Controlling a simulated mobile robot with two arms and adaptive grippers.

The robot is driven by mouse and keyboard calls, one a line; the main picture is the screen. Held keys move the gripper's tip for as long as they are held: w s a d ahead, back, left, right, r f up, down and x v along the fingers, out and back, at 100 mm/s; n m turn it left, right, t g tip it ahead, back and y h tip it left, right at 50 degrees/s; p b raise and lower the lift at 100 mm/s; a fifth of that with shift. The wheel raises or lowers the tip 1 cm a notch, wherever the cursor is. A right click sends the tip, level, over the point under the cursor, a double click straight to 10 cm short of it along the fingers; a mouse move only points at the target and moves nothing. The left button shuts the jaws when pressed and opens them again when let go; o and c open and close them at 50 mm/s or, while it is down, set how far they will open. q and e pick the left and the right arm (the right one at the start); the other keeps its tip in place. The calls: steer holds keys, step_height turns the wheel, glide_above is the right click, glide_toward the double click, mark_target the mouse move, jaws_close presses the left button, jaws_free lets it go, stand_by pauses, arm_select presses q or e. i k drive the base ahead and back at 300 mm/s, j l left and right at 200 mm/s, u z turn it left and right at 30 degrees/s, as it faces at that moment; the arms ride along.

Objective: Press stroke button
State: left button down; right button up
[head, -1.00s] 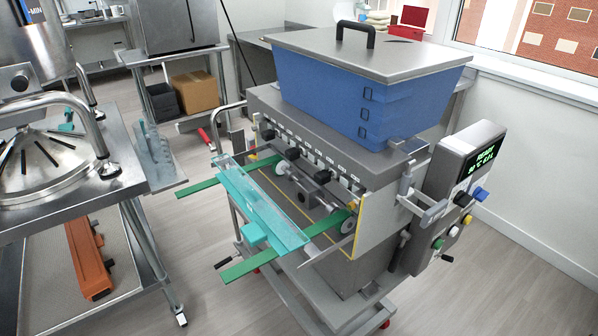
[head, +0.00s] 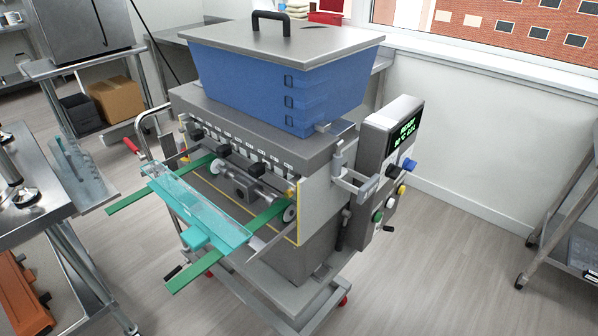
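The gummy depositor (head: 270,130) stands in the middle of the head view, with a blue hopper (head: 270,92) under a grey lid. Its grey control panel (head: 375,140) is on the right side, with a lit green-text display (head: 405,131). Below the display are a blue button (head: 409,165), a black knob (head: 392,170), a yellow button (head: 401,189) and a green button (head: 377,216). Any button labels are too small to read, so I cannot tell which is the stroke button. Neither of my grippers is in view.
A teal tray (head: 195,205) lies across green rails (head: 195,270) at the machine's front. A steel table (head: 40,180) stands at left. A rack (head: 570,235) stands at the right edge. The floor (head: 450,270) right of the machine is clear.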

mark_target(379, 217)
steer(key=l+u, duration=0.1)
steer(key=u, duration=0.25)
steer(key=l+u, duration=0.15)
steer(key=u, duration=0.2)
steer(key=l+u, duration=0.2)
steer(key=l, duration=0.35)
steer(key=l+u, duration=0.2)
steer(key=l, duration=0.4)
steer(key=l+u, duration=0.2)
steer(key=l, duration=0.35)
steer(key=k+l+u, duration=0.2)
steer(key=l, duration=0.35)
steer(key=k+l, duration=0.1)
steer(key=l, duration=0.8)
steer(key=k+l, duration=0.15)
steer(key=l, duration=0.3)
